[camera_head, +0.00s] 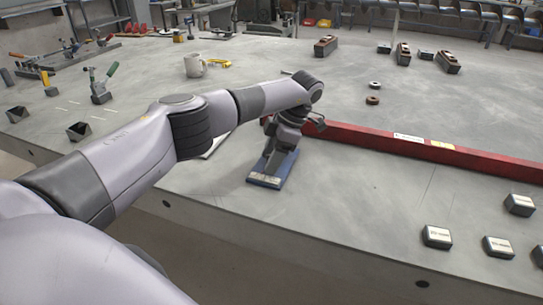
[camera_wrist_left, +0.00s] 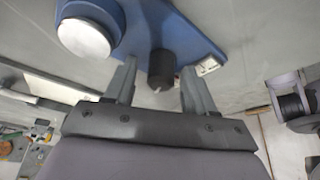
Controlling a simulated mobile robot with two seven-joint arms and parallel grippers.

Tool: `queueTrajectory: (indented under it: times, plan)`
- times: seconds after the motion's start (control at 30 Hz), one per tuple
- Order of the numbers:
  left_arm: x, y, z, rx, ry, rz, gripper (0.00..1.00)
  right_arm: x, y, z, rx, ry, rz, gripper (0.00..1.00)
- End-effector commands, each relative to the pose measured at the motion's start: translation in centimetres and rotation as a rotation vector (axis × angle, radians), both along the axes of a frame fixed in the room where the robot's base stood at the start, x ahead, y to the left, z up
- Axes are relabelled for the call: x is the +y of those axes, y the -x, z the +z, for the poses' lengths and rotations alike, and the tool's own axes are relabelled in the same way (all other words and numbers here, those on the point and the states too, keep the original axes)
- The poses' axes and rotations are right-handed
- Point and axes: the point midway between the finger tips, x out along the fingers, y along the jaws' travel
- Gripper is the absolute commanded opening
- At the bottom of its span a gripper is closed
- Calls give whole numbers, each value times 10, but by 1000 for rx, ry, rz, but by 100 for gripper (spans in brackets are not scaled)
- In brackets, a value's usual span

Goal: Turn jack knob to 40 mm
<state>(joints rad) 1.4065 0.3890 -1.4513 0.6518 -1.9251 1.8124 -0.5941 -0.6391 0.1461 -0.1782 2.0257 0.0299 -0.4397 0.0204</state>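The jack has a blue base (camera_head: 272,181) on the grey table in the middle of the head view, below my left wrist. In the left wrist view its blue body (camera_wrist_left: 140,22) spans the top, with a round white disc (camera_wrist_left: 84,38) and a small pale label (camera_wrist_left: 208,67). The black jack knob (camera_wrist_left: 161,68) points toward the camera. My left gripper (camera_wrist_left: 158,75) is open, one finger on each side of the knob, with gaps showing on both sides. In the head view the left gripper (camera_head: 275,152) hides most of the jack. The setting is not readable.
A long red bar (camera_head: 400,145) lies just behind and right of the jack. Several labelled metal blocks (camera_head: 437,237) sit at front right.

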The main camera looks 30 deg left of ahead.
Motion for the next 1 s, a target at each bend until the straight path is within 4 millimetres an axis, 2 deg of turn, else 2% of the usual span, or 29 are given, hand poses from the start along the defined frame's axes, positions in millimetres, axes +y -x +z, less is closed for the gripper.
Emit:
queueTrajectory:
  times: [0.17, 0.37, 0.5, 0.9, 0.93, 0.97, 1.0]
  plan:
    - [-5, -5, 15, -3, 0, -1, 55, 0, 1, -3, 4, 0, 0, 43]
    - [-15, -14, 48, -3, 0, 1, 55, 0, 1, -6, 8, 0, 0, 43]
    - [-18, -17, 59, -2, 0, 1, 55, 0, 2, -6, 9, -1, 1, 43]
    - [-20, -18, 66, 0, 0, 1, 55, 0, 0, -3, 2, 1, 4, 43]
    - [-20, -18, 66, 0, 0, 1, 51, 0, 0, -2, 2, 1, 4, 43]
    - [-20, -18, 66, 0, 0, 1, 42, 0, 0, -2, 1, 2, 5, 43]
    - [-20, -18, 66, 0, 1, 1, 40, 0, 0, -2, 1, 3, 5, 43]
